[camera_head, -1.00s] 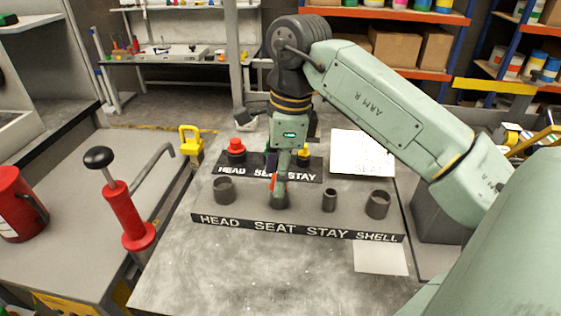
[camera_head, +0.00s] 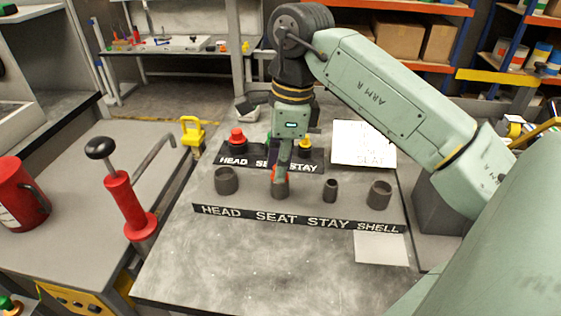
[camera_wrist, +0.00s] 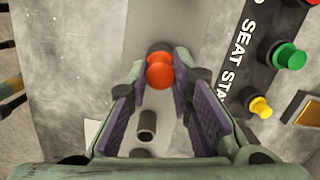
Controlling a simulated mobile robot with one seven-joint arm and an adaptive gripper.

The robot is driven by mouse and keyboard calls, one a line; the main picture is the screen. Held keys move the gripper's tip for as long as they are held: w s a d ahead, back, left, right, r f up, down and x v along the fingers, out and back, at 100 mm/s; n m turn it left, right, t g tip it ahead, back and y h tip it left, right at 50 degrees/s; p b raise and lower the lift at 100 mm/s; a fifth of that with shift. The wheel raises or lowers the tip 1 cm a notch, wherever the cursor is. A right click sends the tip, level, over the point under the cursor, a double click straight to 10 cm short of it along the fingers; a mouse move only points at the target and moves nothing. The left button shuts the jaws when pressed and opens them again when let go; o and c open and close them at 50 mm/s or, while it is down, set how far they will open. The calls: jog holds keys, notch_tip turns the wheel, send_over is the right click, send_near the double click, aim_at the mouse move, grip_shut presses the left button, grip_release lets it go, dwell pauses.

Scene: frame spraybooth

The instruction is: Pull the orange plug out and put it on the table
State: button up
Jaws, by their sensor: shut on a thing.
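The orange plug (camera_wrist: 160,72) has a round knob and shows between my fingertips in the wrist view. In the head view only a sliver of it (camera_head: 274,172) shows beside the finger. My gripper (camera_head: 279,176) points down at the SEAT socket (camera_head: 280,191) of the front board (camera_head: 360,210). It is shut on the orange plug, with a purple-padded finger on each side in the wrist view (camera_wrist: 160,92). A dark rim shows just behind the knob. How deep the plug sits in the socket is hidden. The grey table (camera_head: 240,260) has bare room in front of the board.
Open sockets stand at HEAD (camera_head: 226,181), STAY (camera_head: 330,190) and SHELL (camera_head: 379,195). The rear board holds red (camera_head: 237,136), yellow (camera_wrist: 261,107) and green (camera_wrist: 289,56) plugs. White sheets lie at the back right (camera_head: 362,144) and front right (camera_head: 381,248).

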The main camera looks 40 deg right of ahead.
grip_shut()
jog(key=shift+r+p, duration=0.4)
jog(key=shift+r, duration=0.3)
jog(key=shift+r+p, duration=1.3)
jog(key=shift+r, duration=0.8)
